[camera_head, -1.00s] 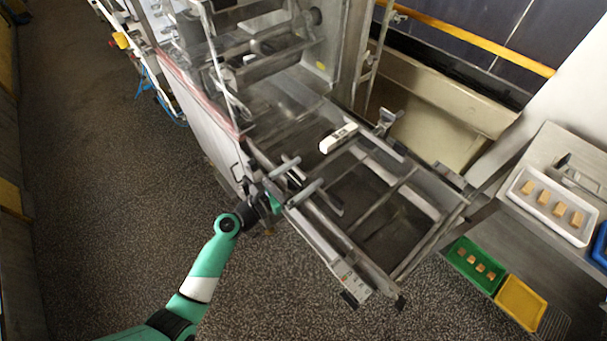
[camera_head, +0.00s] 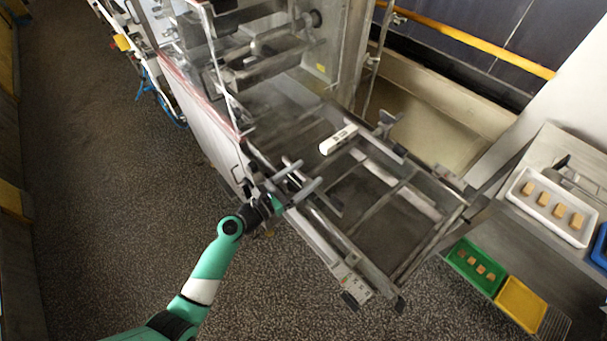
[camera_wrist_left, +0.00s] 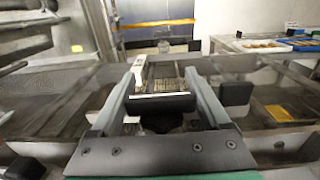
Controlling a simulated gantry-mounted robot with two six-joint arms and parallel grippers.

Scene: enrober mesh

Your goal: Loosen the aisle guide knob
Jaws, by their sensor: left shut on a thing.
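My left arm reaches in from the lower left in the head view, and my left gripper (camera_head: 279,198) is at the near side rail of the mesh conveyor frame (camera_head: 325,236). In the left wrist view, the gripper's two fingers (camera_wrist_left: 160,92) stand on either side of a dark, bar-shaped knob (camera_wrist_left: 162,105), which I take to be the aisle guide knob. The gripper is shut on it. In the head view the knob is too small and covered to make out clearly. My right gripper is not in view.
A white device (camera_head: 338,140) lies across the conveyor's upper part. At right, a bench carries a white tray (camera_head: 574,234) with several light pieces, above a green tray (camera_head: 463,246) and a yellow tray (camera_head: 521,303). The speckled floor (camera_head: 110,220) at left is open.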

